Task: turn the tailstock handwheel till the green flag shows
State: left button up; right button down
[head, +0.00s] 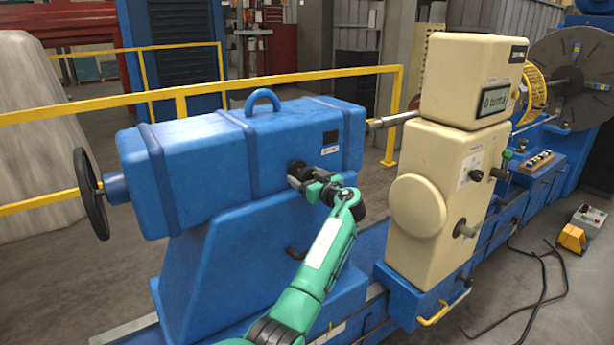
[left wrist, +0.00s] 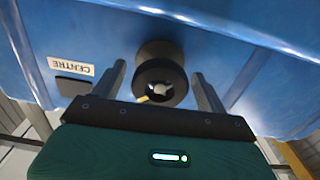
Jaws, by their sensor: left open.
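The blue tailstock (head: 215,160) carries a black spoked handwheel (head: 90,194) at its left end. On its near side are a small dark window (head: 330,137) and a white label, which reads CENTRE in the left wrist view (left wrist: 71,66). No green shows in the window. A short black round knob (head: 299,170) sticks out below them. My left gripper (head: 303,180) is at this knob, well to the right of the handwheel. In the left wrist view the open fingers stand either side of the knob (left wrist: 160,82), apart from it. My right gripper is not in view.
A cream housing (head: 440,190) with a display (head: 493,98) reading "0 turns" stands right of the tailstock. Yellow railing (head: 290,80) runs behind. A cable (head: 540,275) and a yellow foot pedal (head: 572,238) lie on the floor at right.

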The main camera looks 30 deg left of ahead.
pick_arm(q)
jog(key=c, duration=1)
